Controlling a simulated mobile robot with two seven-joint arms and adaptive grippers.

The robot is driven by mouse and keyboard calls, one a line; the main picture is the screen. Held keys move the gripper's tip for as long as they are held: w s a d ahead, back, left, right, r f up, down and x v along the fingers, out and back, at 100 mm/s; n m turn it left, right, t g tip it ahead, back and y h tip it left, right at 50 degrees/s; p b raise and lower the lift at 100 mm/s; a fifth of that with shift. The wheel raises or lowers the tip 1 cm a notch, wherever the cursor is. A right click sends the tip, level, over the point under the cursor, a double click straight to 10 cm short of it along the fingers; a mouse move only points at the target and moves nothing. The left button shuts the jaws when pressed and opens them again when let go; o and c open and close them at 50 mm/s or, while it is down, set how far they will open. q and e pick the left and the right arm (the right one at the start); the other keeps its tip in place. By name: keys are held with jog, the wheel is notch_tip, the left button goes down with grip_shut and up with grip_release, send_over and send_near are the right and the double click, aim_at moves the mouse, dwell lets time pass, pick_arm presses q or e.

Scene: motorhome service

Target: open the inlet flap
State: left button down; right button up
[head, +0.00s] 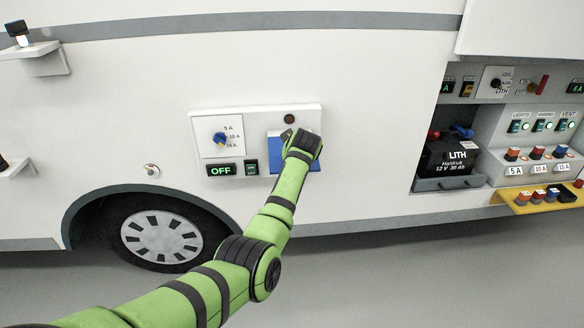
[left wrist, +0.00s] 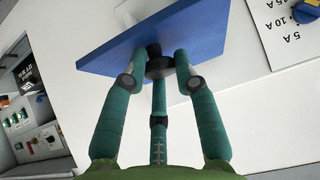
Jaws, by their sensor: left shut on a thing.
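The blue inlet flap (head: 275,152) is on the white inlet panel (head: 300,112) on the vehicle's side, mostly hidden behind my left gripper (head: 300,148) in the head view. In the left wrist view the flap (left wrist: 205,38) is a tilted blue plate with a black knob (left wrist: 158,66). My left gripper's green fingers (left wrist: 158,78) are shut around this knob. How far the flap stands off its frame, I cannot tell. My right gripper is in neither view.
A dial (head: 220,138) with ampere marks and a green OFF display (head: 221,170) sit left of the flap. A wheel (head: 162,238) is below left. An open bay with a black battery (head: 450,158) and a yellow shelf (head: 545,197) is at right. The wall between is clear.

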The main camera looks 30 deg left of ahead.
pick_arm(q)
jog(key=shift+w+a+r+p, duration=0.15)
jog(key=shift+r, duration=0.6)
jog(key=shift+w+a+r+p, duration=0.1)
jog(key=shift+a+r+p, duration=0.1)
jog(key=shift+r, duration=0.5)
jog(key=shift+w+a+r+p, duration=0.1)
jog(key=shift+w+r+p, duration=0.05)
jog(key=shift+r, duration=0.6)
jog(key=c, duration=1.3)
grip_release()
jog(key=o, duration=0.4)
jog(key=shift+w+f, duration=0.15)
jog(key=shift+f, duration=0.05)
jog(key=shift+c, duration=0.2)
jog(key=shift+w+a+f, duration=0.2)
jog(key=shift+f, duration=0.2)
jog(key=shift+d+f, duration=0.1)
